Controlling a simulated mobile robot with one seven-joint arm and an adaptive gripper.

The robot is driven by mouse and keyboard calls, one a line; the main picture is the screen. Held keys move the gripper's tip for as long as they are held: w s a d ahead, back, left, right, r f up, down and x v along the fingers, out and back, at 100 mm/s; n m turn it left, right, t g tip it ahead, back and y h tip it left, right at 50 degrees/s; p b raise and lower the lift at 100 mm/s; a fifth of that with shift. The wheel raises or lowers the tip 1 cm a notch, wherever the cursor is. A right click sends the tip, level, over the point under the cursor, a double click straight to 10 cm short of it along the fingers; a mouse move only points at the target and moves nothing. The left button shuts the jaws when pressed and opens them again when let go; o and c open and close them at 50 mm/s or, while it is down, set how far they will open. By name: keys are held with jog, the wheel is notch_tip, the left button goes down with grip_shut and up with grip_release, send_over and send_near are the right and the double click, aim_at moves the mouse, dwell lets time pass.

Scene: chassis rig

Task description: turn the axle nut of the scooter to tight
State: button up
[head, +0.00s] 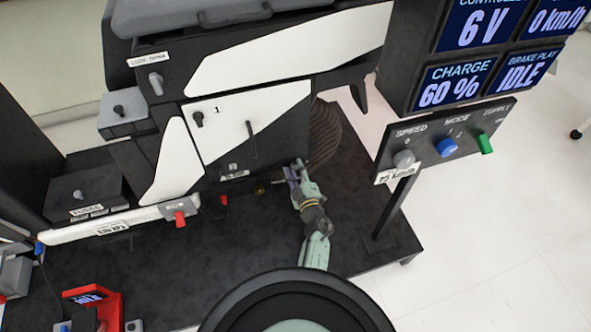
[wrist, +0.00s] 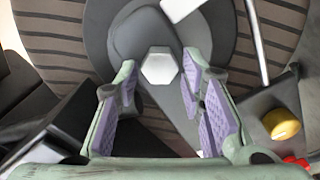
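The axle nut (wrist: 160,66) is a pale grey hexagon on a dark grey arm at the wheel's hub in the wrist view. My gripper (wrist: 161,82) is open, with one purple-padded finger on each side of the nut. The gap between the pads is wider than the nut, and I cannot tell how far the tips are in depth from it. In the head view my gripper (head: 297,174) is beside the scooter's ribbed dark wheel (head: 325,135). The nut cannot be made out there.
A yellow knob (wrist: 281,124) and a red part sit right of my fingers in the wrist view. A pale rod (wrist: 257,45) runs above them. In the head view a control panel (head: 445,140) on a post stands to the right. The dark platform (head: 250,245) has clear room in front.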

grip_shut()
jog(key=shift+m+p, duration=0.3)
jog(key=shift+m, duration=0.1)
jog(key=shift+d+r+m+p, duration=0.2)
jog(key=shift+m+p, duration=0.4)
jog(key=shift+m, duration=0.4)
jog(key=m+p, duration=0.2)
jog(key=m, duration=0.3)
jog(key=shift+d, duration=0.1)
jog(key=shift+w+d+f+m+p, duration=0.1)
jog(key=shift+m+p, duration=0.6)
jog(key=shift+m, duration=1.45)
jog(key=shift+w+d+m+p, duration=0.1)
jog(key=shift+m+p, duration=0.6)
jog(key=shift+m, duration=1.45)
jog(key=shift+s, duration=0.1)
